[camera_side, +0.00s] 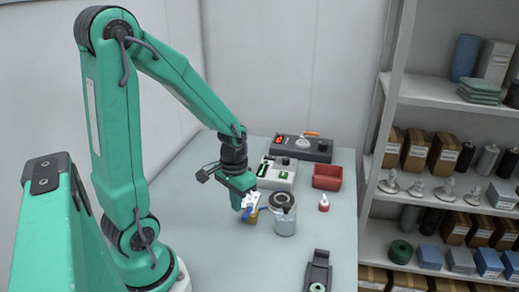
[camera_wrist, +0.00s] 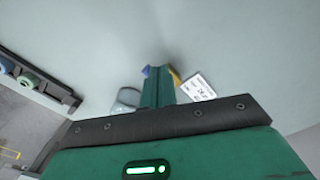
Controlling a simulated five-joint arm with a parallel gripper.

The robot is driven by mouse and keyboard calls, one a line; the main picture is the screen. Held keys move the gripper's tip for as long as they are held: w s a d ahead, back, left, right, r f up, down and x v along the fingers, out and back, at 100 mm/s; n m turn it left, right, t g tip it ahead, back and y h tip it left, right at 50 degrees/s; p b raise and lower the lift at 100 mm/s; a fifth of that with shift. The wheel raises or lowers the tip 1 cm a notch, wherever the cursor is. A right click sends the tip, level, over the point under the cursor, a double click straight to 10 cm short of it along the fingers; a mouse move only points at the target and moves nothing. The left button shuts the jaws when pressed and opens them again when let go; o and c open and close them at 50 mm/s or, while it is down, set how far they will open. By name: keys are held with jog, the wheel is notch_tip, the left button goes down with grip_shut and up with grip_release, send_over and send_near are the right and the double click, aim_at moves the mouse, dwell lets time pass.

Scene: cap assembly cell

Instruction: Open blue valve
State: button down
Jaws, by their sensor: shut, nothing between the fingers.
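My gripper (camera_side: 237,203) points down over the table, just left of a clear jar (camera_side: 285,222) with a dark lid. In the wrist view its green fingers (camera_wrist: 157,88) are together and hold nothing. A small blue part (camera_side: 262,208), possibly the blue valve's handle, shows beside the fingertips with a yellow part (camera_side: 253,216). In the wrist view the blue part (camera_wrist: 147,71) and the yellow part (camera_wrist: 175,75) peek out behind the fingers. The fingers hide most of this item, so I cannot tell whether they touch it or how the valve is set.
A white device (camera_side: 277,173), a dark scale-like device (camera_side: 302,147) and a red tray (camera_side: 327,177) stand farther back. A small red-and-white bottle (camera_side: 324,203) stands right of the jar. A black holder (camera_side: 318,272) lies at the front. Shelves (camera_side: 440,100) line the right.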

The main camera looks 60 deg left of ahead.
jog(key=shift+r, duration=1.7)
jog(key=shift+d+r, duration=0.1)
jog(key=s+d+r+m+t, duration=0.3)
jog(key=d+r+t, duration=0.2)
jog(key=r, duration=0.8)
jog(key=shift+s+d+r+t, duration=0.3)
jog(key=shift+d+r, duration=0.05)
jog(key=shift+d, duration=1.55)
jog(key=c, duration=2.1)
grip_release()
